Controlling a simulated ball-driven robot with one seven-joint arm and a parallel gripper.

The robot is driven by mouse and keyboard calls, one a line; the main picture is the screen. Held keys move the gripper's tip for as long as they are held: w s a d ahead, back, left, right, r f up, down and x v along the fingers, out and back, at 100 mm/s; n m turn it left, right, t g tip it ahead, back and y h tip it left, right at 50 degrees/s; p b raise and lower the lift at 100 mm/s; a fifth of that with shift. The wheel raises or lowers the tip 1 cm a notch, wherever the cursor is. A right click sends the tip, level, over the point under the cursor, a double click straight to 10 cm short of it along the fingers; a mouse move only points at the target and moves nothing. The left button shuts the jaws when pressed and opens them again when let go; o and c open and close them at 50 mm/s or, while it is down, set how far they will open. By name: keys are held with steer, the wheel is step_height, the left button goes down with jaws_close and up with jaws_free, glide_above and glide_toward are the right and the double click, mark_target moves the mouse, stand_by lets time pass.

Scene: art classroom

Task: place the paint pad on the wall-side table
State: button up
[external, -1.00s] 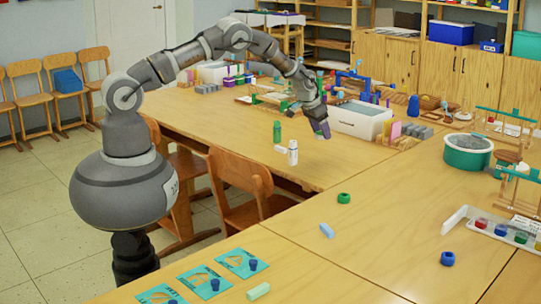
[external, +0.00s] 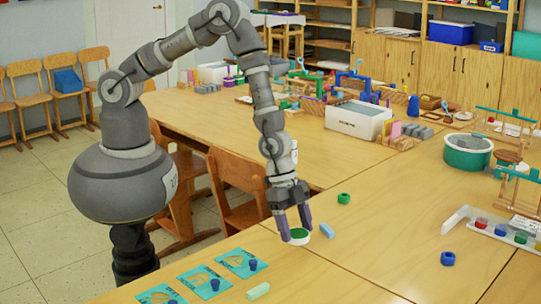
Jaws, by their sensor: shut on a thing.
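A small round white pad with a green top (external: 299,237), which looks like the paint pad, is between the fingers of my gripper (external: 297,230). My gripper is shut on it and points down at the near table (external: 350,262). The pad is at or just above the tabletop; I cannot tell if it touches. A long table (external: 215,112) stands behind, toward the back of the room. The picture does not make clear which table is the wall-side one.
A light blue block (external: 327,231) lies close to the right of my gripper. Teal cards (external: 243,263) with blue pieces and a pale green block (external: 258,291) lie in front. Wooden chairs (external: 238,180) stand behind.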

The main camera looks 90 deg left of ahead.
steer(key=s+d+m, duration=0.1)
steer(key=s+d, duration=0.1)
steer(key=s, duration=0.1)
steer(key=s+d+m, duration=0.1)
steer(key=s+d, duration=0.2)
steer(key=s+d+r+m+g, duration=0.1)
steer(key=s+d, duration=0.2)
steer(key=shift+d+m+h, duration=0.2)
steer(key=shift+m+h, duration=0.1)
steer(key=shift+h, duration=0.1)
steer(key=b, duration=0.4)
glide_above(317, 299)
steer(key=s+a, duration=0.2)
steer(key=shift+w+f, duration=0.25)
steer(key=shift+f, duration=0.55)
steer(key=shift+w+d, duration=0.25)
steer(key=shift+w, duration=0.2)
steer(key=shift+f+b, duration=0.8)
steer(key=shift+f, duration=0.9)
steer(key=shift+f, duration=0.15)
steer(key=o, duration=1.1)
